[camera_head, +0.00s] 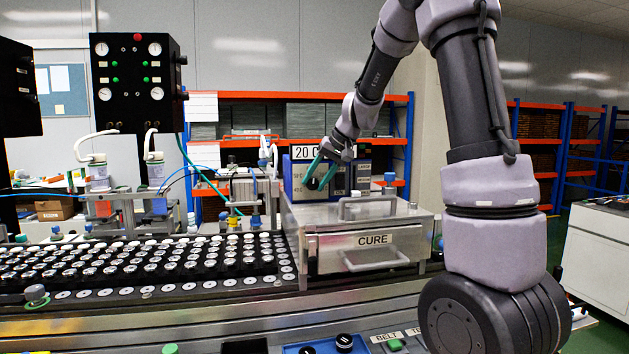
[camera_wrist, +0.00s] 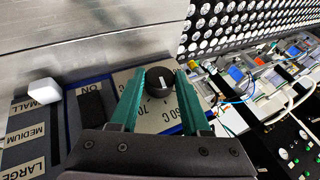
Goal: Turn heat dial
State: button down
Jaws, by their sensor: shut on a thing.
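The heat dial (camera_wrist: 161,82) is a round black knob with a white pointer line, on a pale plate marked with temperatures such as 60 C and 70. In the head view it (camera_head: 313,184) shows on the front of a blue control box (camera_head: 289,178) under a "20 C" sign (camera_head: 303,152). My gripper (camera_wrist: 165,74) has green fingers, one on each side of the dial, and is shut on it. In the head view my gripper (camera_head: 321,172) reaches the box from above and covers part of its front.
The metal CURE box (camera_head: 357,215) with handles stands below. A belt with rows of speaker parts (camera_head: 140,262) lies left.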

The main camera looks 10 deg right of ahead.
jog(key=y, duration=0.2)
jog(key=d+m+y, duration=0.1)
jog(key=y, duration=0.1)
jog(key=shift+f+t, duration=0.3)
jog(key=y, duration=0.1)
jog(key=m+y, duration=0.1)
jog(key=y, duration=0.3)
jog(key=shift+f+t, duration=0.3)
jog(key=shift+t, duration=0.1)
jog(key=shift+m+y, duration=0.3)
jog(key=shift+c, duration=1.9)
grip_release()
jog(key=shift+d, duration=0.1)
jog(key=v, duration=1)
jog(key=shift+s+d, duration=0.2)
jog(key=shift+s, duration=0.05)
